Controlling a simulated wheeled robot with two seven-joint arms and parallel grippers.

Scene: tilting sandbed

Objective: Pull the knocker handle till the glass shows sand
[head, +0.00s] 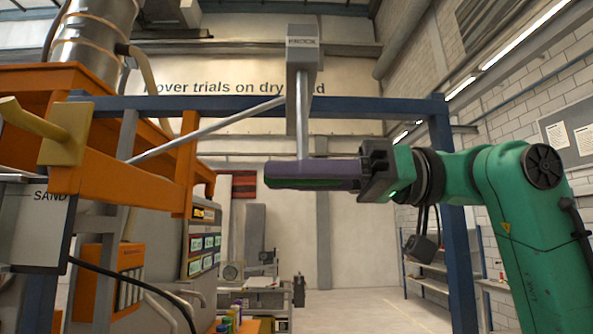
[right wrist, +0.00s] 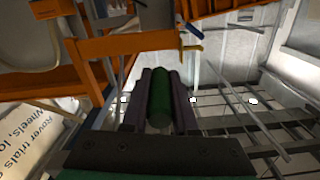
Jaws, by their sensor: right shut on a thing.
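The knocker is a grey box (head: 302,45) with lettering on its front, hung high in the middle of the head view. A pale rod (head: 304,130) runs down from it to the handle. The handle is a green bar (head: 305,184), mostly hidden by the fingers in the head view; it shows clearly in the right wrist view (right wrist: 160,100). My right gripper (head: 285,175) is shut on it, its dark purple fingers lying along both sides. A grey box marked SAND (head: 40,225) stands at the left edge. I cannot make out the glass. My left gripper is out of view.
A blue frame (head: 380,106) spans above and behind the handle, with a post at right. The orange bed (head: 130,175) with a yellow lever (head: 65,132) fills the left. A panel with green displays (head: 204,245) stands below. The floor at right is open.

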